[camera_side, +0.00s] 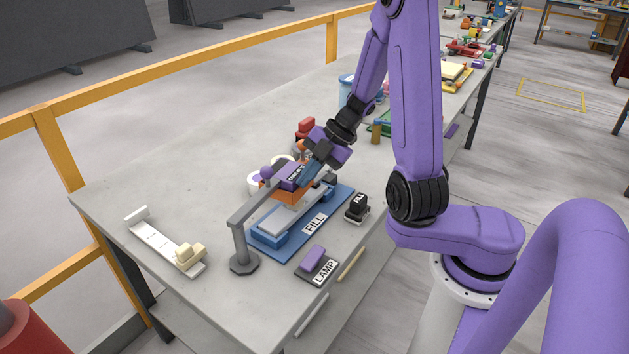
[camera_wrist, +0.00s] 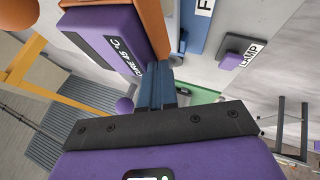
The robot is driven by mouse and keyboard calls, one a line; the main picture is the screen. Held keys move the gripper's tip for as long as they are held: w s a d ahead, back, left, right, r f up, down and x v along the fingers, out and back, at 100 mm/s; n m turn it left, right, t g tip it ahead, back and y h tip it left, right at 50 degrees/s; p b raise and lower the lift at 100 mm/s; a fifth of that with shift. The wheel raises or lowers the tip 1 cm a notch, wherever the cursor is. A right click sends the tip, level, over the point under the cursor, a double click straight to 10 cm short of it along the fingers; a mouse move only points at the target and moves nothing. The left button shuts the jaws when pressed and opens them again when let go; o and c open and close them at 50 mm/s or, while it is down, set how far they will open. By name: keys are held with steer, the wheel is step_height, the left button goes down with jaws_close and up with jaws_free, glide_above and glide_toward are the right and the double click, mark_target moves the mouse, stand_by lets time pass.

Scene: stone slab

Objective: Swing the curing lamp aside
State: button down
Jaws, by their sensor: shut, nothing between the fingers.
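The curing lamp has a grey post (camera_side: 241,240) on a dark foot, with a bar reaching right to its head. The purple and orange lamp head (camera_side: 291,178) hangs over a pale slab piece (camera_side: 287,218) on the blue FILL fixture (camera_side: 333,208). In the wrist view the purple head (camera_wrist: 112,42) carries a label that reads about "CURE 45 °C". My gripper (camera_side: 307,177) is shut and empty, its blue fingers (camera_wrist: 157,85) right beside the lamp head. I cannot tell whether they touch it. My gripper partly hides the head's far side in the side view.
A purple block sits on the LAMP plate (camera_side: 318,268), also in the wrist view (camera_wrist: 232,52). A black FILL block (camera_side: 357,208) stands right of the fixture. A white strip with cream blocks (camera_side: 188,254) lies left. White rolls and a red item (camera_side: 305,126) stand behind.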

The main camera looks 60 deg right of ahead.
mark_target(279, 170)
steer(key=w+n, duration=0.1)
steer(key=w, duration=0.1)
steer(key=w+n+g, duration=0.1)
steer(key=w, duration=0.2)
steer(key=w+n+y, duration=0.1)
steer(key=w, duration=0.1)
steer(key=shift+w+d+g, duration=0.15)
steer(key=shift+w+g, duration=0.15)
steer(key=shift+g, duration=0.1)
steer(key=w+a, duration=0.6)
steer(key=w, duration=0.4)
steer(key=shift+w, duration=0.25)
steer(key=s+d+r, duration=0.1)
steer(key=d+r, duration=0.7)
steer(key=d, duration=0.2)
steer(key=shift+d, duration=0.4)
